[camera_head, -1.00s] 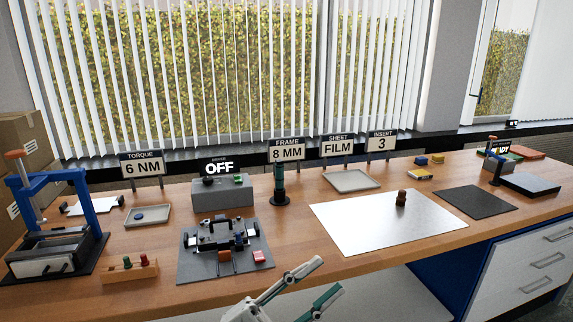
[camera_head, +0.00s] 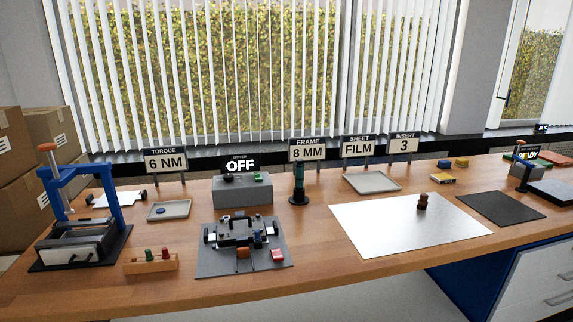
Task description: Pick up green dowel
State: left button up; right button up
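The green dowel (camera_head: 149,255) stands upright in a small wooden block (camera_head: 152,265) at the front left of the bench. A red dowel (camera_head: 166,253) stands beside it in the same block. Both dowels are small in this view, and their lower parts are hidden in the block. Neither of my grippers shows in the head view now.
A blue press (camera_head: 78,215) stands left of the block. A grey mat (camera_head: 215,268) with a black fixture (camera_head: 238,235) lies to its right. A shallow tray (camera_head: 180,209) sits behind it. Bare wood lies in front of the block. A white sheet (camera_head: 390,235) lies further right.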

aim_at(149, 257)
jog(key=j+z, duration=0.45)
jog(key=j, duration=1.55)
jog(key=k, duration=0.7)
